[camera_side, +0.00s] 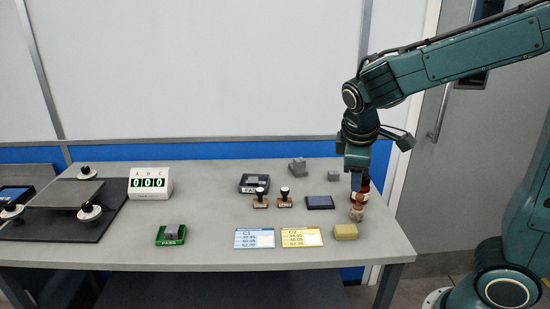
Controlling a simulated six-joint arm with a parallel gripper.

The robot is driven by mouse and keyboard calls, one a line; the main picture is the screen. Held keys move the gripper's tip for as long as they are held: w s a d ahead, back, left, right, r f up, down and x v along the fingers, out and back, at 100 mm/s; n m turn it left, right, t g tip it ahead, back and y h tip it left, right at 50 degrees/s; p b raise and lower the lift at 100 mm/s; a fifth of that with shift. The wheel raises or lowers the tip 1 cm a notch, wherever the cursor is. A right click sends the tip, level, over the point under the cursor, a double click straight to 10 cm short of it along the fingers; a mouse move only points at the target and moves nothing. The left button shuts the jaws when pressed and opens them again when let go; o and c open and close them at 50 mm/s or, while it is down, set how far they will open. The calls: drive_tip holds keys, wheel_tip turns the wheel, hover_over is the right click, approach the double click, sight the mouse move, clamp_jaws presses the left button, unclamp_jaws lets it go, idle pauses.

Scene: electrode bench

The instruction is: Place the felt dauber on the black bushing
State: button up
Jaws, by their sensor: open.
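A small tan, wood-coloured piece (357,212), which looks like the felt dauber, stands upright near the right end of the grey table. My gripper (356,191) points straight down just over it, with its jaws open. The fingertips are small here, and I cannot tell whether they are around its top or only above it. I cannot single out the black bushing for sure.
A dark bottle with red (363,187) stands right behind the tan piece, close to my gripper. A dark pad (319,202), two stamps (285,197) and price cards (302,237) lie to the left.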

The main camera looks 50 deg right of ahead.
drive_tip(key=s+a+r+m+t+y, duration=0.2)
drive_tip(key=s+a, duration=0.1)
drive_tip(key=s, duration=0.3)
drive_tip(key=s+a+r+m+t+y, duration=0.2)
drive_tip(key=s+a, duration=0.1)
drive_tip(key=s, duration=0.3)
drive_tip(key=shift+s+a+r+m, duration=0.15)
drive_tip(key=shift+a+r+m, duration=0.15)
drive_tip(key=shift+m, duration=0.1)
idle(0.8)
